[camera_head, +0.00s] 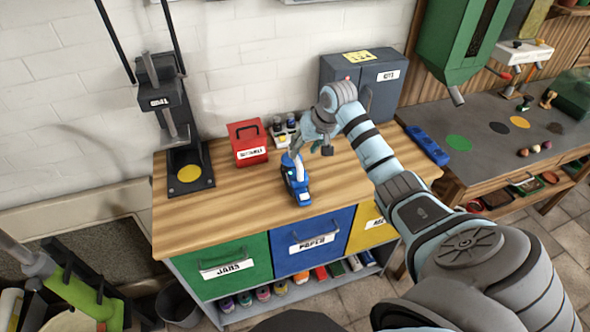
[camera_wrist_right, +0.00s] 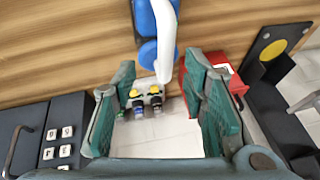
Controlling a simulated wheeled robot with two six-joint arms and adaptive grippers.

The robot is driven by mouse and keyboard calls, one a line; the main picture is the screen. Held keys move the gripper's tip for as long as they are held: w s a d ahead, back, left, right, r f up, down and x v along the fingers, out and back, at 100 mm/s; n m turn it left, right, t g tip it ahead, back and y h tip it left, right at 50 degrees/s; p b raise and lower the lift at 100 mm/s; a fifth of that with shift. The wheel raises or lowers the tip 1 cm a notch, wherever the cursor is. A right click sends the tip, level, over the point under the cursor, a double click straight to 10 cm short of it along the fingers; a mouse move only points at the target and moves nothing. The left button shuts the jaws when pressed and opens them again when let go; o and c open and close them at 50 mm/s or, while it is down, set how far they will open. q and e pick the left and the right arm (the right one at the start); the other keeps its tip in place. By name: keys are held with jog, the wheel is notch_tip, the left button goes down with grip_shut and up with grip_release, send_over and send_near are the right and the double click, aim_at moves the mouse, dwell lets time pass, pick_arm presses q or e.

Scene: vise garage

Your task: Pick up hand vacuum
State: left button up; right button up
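The hand vacuum (camera_head: 297,186) is blue and white and stands on the wooden bench top near its front edge. In the right wrist view its blue body (camera_wrist_right: 155,22) is at the top, and its white handle (camera_wrist_right: 169,55) reaches down towards the space between my fingertips. My right gripper (camera_head: 303,148) is just above and behind the vacuum. In the wrist view the right gripper's fingers (camera_wrist_right: 160,72) are wide apart, and the handle's end shows between their tips without visible grasp. My left gripper is in neither view.
A red box (camera_head: 248,143) and several small bottles (camera_head: 286,128) stand behind the vacuum. A black press-like stand (camera_head: 187,170) is at the left, a grey keypad cabinet (camera_head: 385,75) at the back right. The bench top is clear left of the vacuum.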

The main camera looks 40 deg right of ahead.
aim_at(296, 179)
jog(key=x, duration=0.7)
jog(key=shift+w+a, duration=0.2)
jog(key=shift+a, duration=0.1)
grip_shut()
jog(key=shift+r, duration=0.1)
